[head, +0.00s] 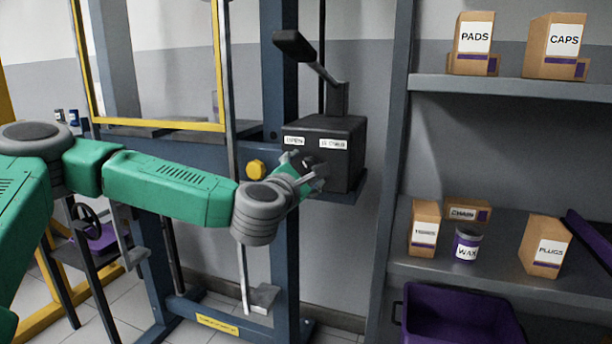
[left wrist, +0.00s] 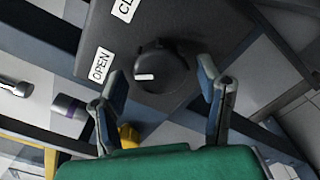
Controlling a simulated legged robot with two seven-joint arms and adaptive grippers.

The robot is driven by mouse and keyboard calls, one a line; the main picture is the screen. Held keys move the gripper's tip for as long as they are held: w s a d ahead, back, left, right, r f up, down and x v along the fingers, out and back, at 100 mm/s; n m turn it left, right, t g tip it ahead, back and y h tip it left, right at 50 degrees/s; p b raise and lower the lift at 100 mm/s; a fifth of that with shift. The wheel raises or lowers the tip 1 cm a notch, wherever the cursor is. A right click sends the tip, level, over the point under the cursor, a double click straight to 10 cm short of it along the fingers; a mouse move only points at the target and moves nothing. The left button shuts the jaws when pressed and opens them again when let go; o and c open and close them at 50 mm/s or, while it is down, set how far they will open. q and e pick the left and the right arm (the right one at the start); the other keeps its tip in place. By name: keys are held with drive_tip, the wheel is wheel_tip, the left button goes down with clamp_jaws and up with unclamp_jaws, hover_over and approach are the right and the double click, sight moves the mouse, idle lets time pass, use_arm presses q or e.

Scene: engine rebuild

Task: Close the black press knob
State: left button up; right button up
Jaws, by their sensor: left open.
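The black press knob (left wrist: 160,68) sits on the face of a dark box, the press pump unit (head: 345,135). In the left wrist view the knob is round with a white mark that points toward the OPEN label (left wrist: 101,65). A second label, partly cut off and starting with CL, (left wrist: 126,8) is at the top. My left gripper (head: 305,173) is in front of the box face in the head view. In the left wrist view its two fingers (left wrist: 160,95) are open, one on each side of the knob's near side, with nothing between them gripped. My right gripper is not in view.
A black lever (head: 310,55) rises from the box. A yellow knob (head: 256,169) is on the blue press frame (head: 277,90) to its left. A grey shelf (head: 510,88) with boxes stands on the right, above a purple bin (head: 460,312).

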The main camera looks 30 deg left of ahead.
use_arm(q)
drive_tip(key=shift+w+d+r, duration=0.1)
drive_tip(key=shift+d+r, duration=0.05)
drive_tip(key=shift+d, duration=0.3)
drive_tip(key=c, duration=1.2)
drive_tip(key=shift+o, duration=0.3)
drive_tip(key=shift+a, duration=0.15)
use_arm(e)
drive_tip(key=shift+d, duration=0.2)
